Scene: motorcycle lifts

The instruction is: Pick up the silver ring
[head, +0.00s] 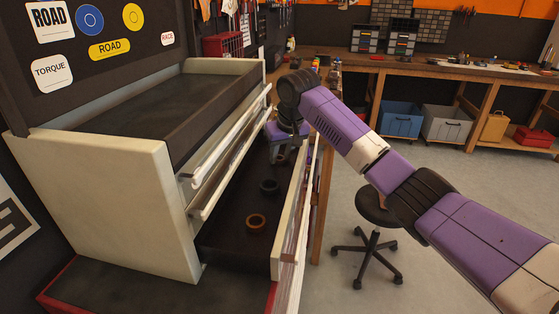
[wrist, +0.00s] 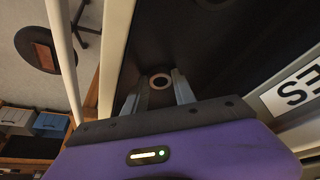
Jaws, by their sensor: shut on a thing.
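A pale ring with a dark centre, the silver ring (wrist: 159,74), sits between the two fingertips of my gripper (wrist: 159,84) in the wrist view. My gripper is shut on it. In the head view my gripper (head: 283,152) points down into the far end of the open drawer (head: 232,240), and the silver ring cannot be made out there. I cannot tell whether the ring still touches the drawer floor.
A brown ring (head: 256,222) and a dark ring (head: 269,187) lie in the same drawer, nearer than my gripper. The drawer front (head: 291,215) stands close on the right. Upper drawers (head: 222,160) jut out on the left. A stool (head: 376,207) stands on the floor.

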